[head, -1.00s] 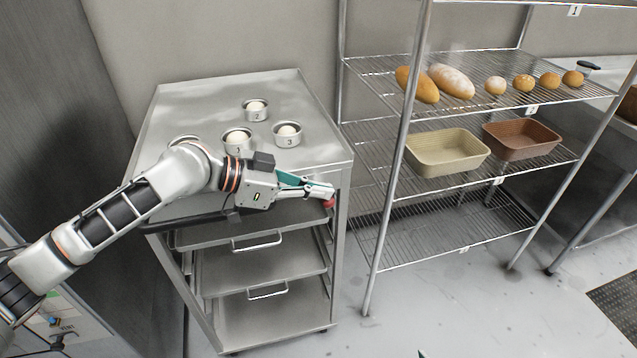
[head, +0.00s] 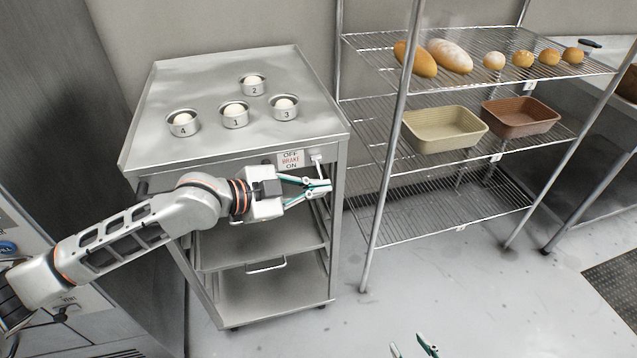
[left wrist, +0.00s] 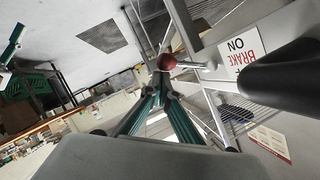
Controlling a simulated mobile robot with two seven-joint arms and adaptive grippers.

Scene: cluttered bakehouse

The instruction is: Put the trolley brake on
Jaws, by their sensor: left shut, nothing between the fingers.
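The steel trolley (head: 220,75) stands at the left of the head view. Its brake plate (head: 290,160) reads OFF above, BRAKE in the middle and ON below. The brake lever (head: 316,160) is at the front right corner, to the right of the plate; its lower part is hidden behind my left gripper (head: 327,187). That gripper is shut and empty. In the left wrist view the lever's red knob (left wrist: 166,62) sits just beyond the closed fingertips (left wrist: 160,88); I cannot tell whether they touch. My right gripper (head: 412,347) shows only its parted fingertips at the bottom edge.
Several numbered tins (head: 235,115) of dough stand on the trolley top. A wire rack (head: 440,225) with loaves, a beige basket (head: 444,128) and a brown basket (head: 520,115) stands close on the right. The floor (head: 480,300) in front is clear.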

